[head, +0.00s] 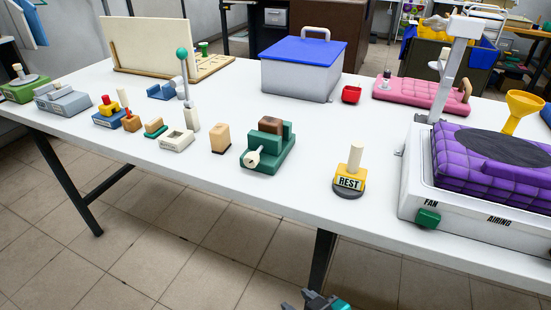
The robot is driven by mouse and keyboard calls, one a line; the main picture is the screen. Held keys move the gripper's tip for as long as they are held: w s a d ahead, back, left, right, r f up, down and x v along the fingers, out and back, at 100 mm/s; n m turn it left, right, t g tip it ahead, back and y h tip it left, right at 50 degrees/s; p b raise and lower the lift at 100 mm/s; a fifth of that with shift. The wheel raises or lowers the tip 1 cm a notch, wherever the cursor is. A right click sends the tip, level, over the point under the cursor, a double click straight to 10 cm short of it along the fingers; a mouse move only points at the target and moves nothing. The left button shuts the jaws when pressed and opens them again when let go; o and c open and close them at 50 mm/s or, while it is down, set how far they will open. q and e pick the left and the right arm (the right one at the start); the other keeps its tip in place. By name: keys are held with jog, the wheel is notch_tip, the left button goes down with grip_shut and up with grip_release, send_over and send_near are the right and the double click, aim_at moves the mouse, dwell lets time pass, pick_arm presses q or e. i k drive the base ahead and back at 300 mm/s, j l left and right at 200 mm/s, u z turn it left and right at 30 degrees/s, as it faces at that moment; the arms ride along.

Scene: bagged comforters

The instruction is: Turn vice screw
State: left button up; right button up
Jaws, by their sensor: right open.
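A green vice (284,153) stands on the white table near its front edge, in the middle of the head view. A brown block (270,125) sits between its jaws. The cream vice screw (254,157) sticks out of the front of the vice, towards the table's front edge. My right gripper (318,300) shows only in part at the bottom edge of the view. It is open, in front of and below the tabletop, well apart from the vice. My left gripper is not in view.
A tan block (220,138) stands left of the vice, and a yellow REST stand (350,180) stands to its right. A white box with purple bedding (490,160) fills the right end. A blue-lidded bin (300,75) is behind. The white table (300,188) is bare before the vice.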

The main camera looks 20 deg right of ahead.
aim_at(250, 160)
jog(key=i+j+z, duration=0.1)
jog(key=z, duration=1.35)
jog(key=j+z, duration=0.45)
jog(key=z, duration=0.25)
jog(key=j+z, duration=0.35)
jog(key=k+j+z, duration=0.15)
jog(key=j+z, duration=0.15)
jog(key=k+j+z, duration=0.3)
jog(key=i+j, duration=0.1)
jog(key=j, duration=0.05)
